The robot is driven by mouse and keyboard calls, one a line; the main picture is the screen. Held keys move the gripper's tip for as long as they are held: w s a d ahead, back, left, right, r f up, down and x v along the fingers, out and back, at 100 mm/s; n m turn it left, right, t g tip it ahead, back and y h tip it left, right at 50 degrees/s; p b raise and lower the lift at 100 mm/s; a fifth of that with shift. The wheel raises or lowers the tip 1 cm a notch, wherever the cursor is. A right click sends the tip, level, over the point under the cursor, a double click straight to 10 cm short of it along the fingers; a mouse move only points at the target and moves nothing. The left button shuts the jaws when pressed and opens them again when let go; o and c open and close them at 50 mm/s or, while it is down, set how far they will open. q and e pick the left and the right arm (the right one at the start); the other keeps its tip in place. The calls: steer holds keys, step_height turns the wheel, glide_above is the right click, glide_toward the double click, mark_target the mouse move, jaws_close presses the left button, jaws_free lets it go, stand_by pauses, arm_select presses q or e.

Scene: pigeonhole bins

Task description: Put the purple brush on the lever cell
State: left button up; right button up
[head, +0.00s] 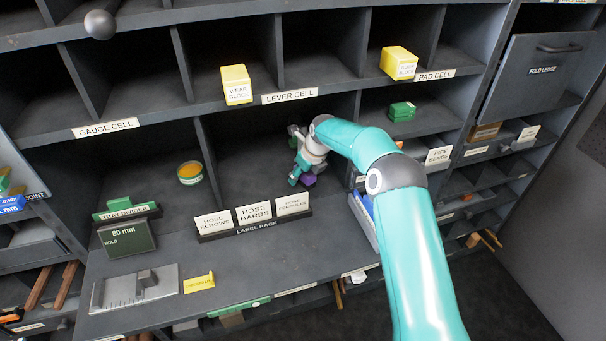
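A small purple object (308,180), probably the purple brush, shows low in the open bay behind the label rack. It is mostly hidden by my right gripper (296,157), which reaches into the bay from the right and points away from me. The fingers are small and partly covered by the wrist. I cannot tell whether they are open or closed on the purple object. The lever cell's label (290,96) is on the shelf edge above, and the cell's floor (312,76) behind it looks bare. My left gripper is not in view.
A yellow wear block (237,85) stands left of the lever cell label, and another yellow block (398,63) stands to its right. The shelf edge and upright dividers surround the bay. The label rack (254,216) stands in front. A round tin (190,173) is at left.

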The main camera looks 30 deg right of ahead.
steer(key=shift+r, duration=0.1)
steer(key=shift+s+r, duration=0.15)
steer(key=shift+r, duration=0.35)
steer(key=b+v, duration=0.1)
steer(key=v, duration=0.3)
steer(key=shift+s+d, duration=0.1)
steer(key=shift+s, duration=0.15)
steer(key=s+b, duration=0.1)
steer(key=s, duration=0.2)
steer(key=s+d+b, duration=0.1)
steer(key=s, duration=0.3)
steer(key=s+b, duration=0.1)
steer(key=s, duration=0.2)
steer(key=shift+s+d, duration=0.15)
steer(key=shift+d, duration=0.2)
steer(key=shift+s+b, duration=0.35)
steer(key=shift+s, duration=0.25)
